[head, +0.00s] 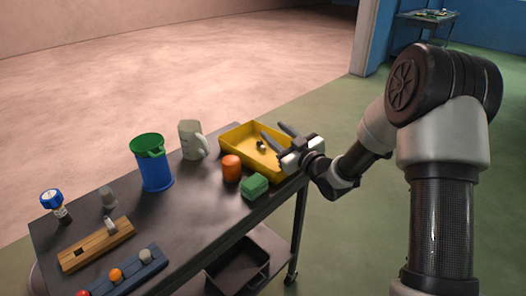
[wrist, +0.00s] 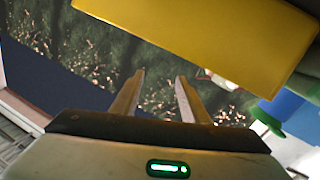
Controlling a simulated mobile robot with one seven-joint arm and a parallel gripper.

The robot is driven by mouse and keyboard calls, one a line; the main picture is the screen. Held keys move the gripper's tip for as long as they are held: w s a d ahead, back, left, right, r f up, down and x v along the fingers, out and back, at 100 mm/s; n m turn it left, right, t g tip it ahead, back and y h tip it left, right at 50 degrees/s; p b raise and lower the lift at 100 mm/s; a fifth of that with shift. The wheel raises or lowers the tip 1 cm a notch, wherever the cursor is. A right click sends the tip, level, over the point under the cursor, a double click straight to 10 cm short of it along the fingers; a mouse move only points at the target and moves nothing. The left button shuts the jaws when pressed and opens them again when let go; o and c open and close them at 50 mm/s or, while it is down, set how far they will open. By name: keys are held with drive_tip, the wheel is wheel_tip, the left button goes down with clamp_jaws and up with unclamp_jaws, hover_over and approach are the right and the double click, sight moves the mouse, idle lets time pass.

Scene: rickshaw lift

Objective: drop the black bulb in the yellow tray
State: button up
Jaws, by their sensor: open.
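The yellow tray (head: 232,139) stands at the far right end of the dark table. A small dark and pale piece (head: 261,146) lies inside it; it looks like the black bulb, but it is too small to be sure. My gripper (head: 274,136) is over the tray, its two fingers spread and pointing left, with nothing between them. In the wrist view my gripper (wrist: 160,88) is also open and empty, and a yellow surface, likely the tray (wrist: 210,32), crosses the top.
An orange cylinder (head: 231,168) and a green block (head: 255,187) stand beside the tray. A grey mug (head: 190,140), a blue bin with green rim (head: 155,172), a blue-topped bottle (head: 53,202), a wooden block (head: 96,245) and a blue rack (head: 125,276) occupy the table leftward.

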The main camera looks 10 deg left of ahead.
drive_tip(key=p+v, duration=0.1)
drive_tip(key=v, duration=1.4)
drive_tip(key=shift+s+d, duration=0.2)
drive_tip(key=shift+s, duration=0.05)
drive_tip(key=s+d+r+m+g+h, duration=0.35)
drive_tip(key=d+r+m+h, duration=0.35)
drive_tip(key=d+h, duration=0.4)
drive_tip(key=s+a+r+m+g, duration=0.2)
drive_tip(key=s+g, duration=0.1)
drive_tip(key=s, duration=0.8)
drive_tip(key=s+a+r+m+g, duration=0.1)
drive_tip(key=s+r+g, duration=0.1)
drive_tip(key=s, duration=1)
wheel_tip(320, 180, up, 23)
drive_tip(key=p, duration=2.4)
drive_tip(key=shift+w, duration=0.15)
drive_tip(key=shift+a, duration=0.1)
